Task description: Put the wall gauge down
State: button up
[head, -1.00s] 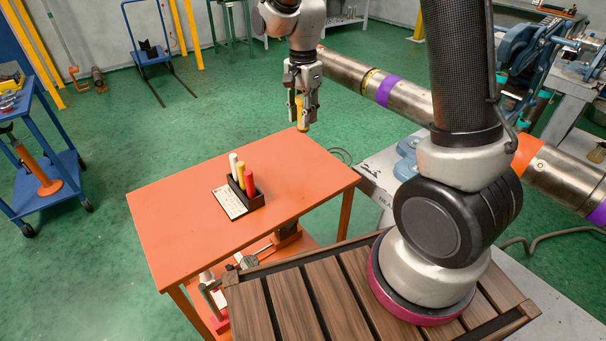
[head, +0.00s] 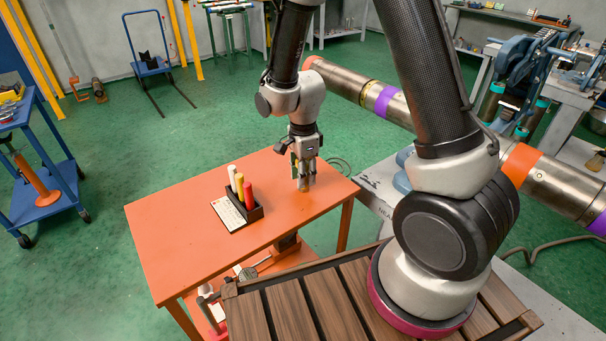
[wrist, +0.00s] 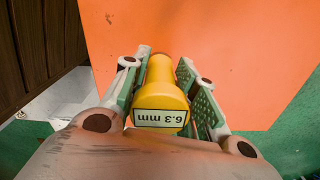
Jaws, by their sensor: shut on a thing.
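The wall gauge (wrist: 161,92) is a yellow, round-bodied piece with a white label reading "6.3 mm", seen upside down in the wrist view. My gripper (wrist: 163,95) is shut on it, with a green pad on each side. In the head view my gripper (head: 304,184) points straight down at the right part of the orange table (head: 180,222). There the fingers mostly hide the gauge. I cannot tell whether its lower end touches the tabletop.
A black holder (head: 246,211) with white, yellow and red sticks stands mid-table, beside a white printed card (head: 228,214). The table's right edge is close to my gripper. The table's left part is clear.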

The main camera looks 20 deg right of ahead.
jog(key=shift+f, duration=0.15)
jog(key=o, duration=1.1)
notch_tip(320, 180, up, 12)
jog(key=shift+r, duration=0.2)
jog(key=s+d+r+n+t, duration=0.2)
jog(key=s+d+r+n, duration=0.6)
jog(key=d+r, duration=0.3)
jog(key=s+d+r+n, duration=0.1)
jog(key=s+n, duration=0.2)
jog(key=s+d+r+n+t, duration=0.1)
jog(key=s+r+n, duration=0.1)
jog(key=s+n, duration=0.1)
jog(key=s+d+r+n+t, duration=0.1)
jog(key=s+d+r+n, duration=0.1)
jog(key=s, duration=0.3)
jog(key=shift+r+n, duration=0.15)
jog(key=shift+n, duration=0.35)
